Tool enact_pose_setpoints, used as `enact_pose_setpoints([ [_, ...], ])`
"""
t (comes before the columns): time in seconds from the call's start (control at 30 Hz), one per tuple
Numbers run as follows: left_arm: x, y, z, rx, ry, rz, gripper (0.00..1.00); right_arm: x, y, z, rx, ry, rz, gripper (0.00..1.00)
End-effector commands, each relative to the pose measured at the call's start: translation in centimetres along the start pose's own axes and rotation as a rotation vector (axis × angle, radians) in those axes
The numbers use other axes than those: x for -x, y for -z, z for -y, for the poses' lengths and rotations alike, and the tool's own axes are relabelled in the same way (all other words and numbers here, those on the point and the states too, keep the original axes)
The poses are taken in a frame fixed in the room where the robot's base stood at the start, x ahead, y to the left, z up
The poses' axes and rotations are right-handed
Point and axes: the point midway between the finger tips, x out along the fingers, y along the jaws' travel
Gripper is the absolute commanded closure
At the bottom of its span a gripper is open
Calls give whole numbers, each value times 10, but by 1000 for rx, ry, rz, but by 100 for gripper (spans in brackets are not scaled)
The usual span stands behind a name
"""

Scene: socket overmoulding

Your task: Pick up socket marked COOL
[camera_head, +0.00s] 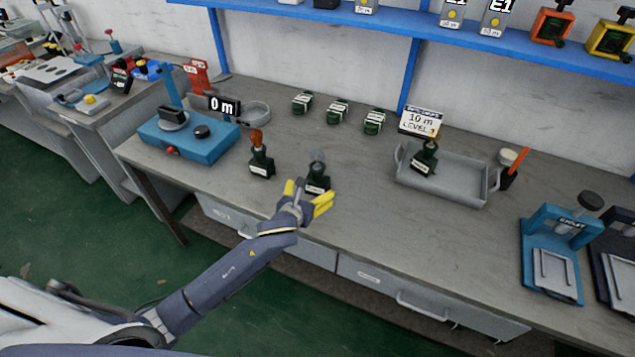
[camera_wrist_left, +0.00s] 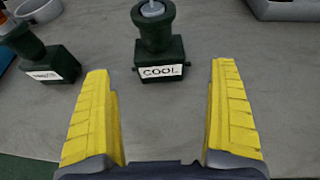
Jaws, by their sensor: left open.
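The dark green socket marked COOL (camera_wrist_left: 160,55) stands upright on the workbench in the left wrist view, its white label facing me. It also shows in the head view (camera_head: 317,178), with a grey top, just beyond my left gripper. My left gripper (camera_head: 308,197) has yellow fingers, which are spread and empty in the left wrist view (camera_wrist_left: 165,110). The socket is ahead of the fingertips, roughly centred between them and not gripped. My right gripper is not in view.
Another green socket with an orange-brown top (camera_head: 259,160) stands left of it. A grey tray (camera_head: 445,185) holding a similar socket is at right. A blue device (camera_head: 185,140) is at left. Several green parts (camera_head: 337,112) lie farther back. Bench between socket and tray is clear.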

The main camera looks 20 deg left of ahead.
Motion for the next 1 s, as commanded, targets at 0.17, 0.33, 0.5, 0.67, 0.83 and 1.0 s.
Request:
enact_pose_setpoints([
  [0.17, -19, 0, 0, 1, 0, 0, 7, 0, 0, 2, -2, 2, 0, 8],
  [0.33, -26, 0, 0, 1, 0, -1, 7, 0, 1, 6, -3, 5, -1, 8],
  [0.5, -38, -1, 0, 2, -1, 0, 7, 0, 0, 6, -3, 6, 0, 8],
  [0.67, -59, -1, -1, 3, -1, -1, 7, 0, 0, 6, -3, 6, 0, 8],
  [0.83, -73, -1, -1, 3, 0, 0, 7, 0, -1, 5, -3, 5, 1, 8],
  [1.0, -78, -1, -1, 0, -1, 0, 7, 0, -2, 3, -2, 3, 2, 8],
])
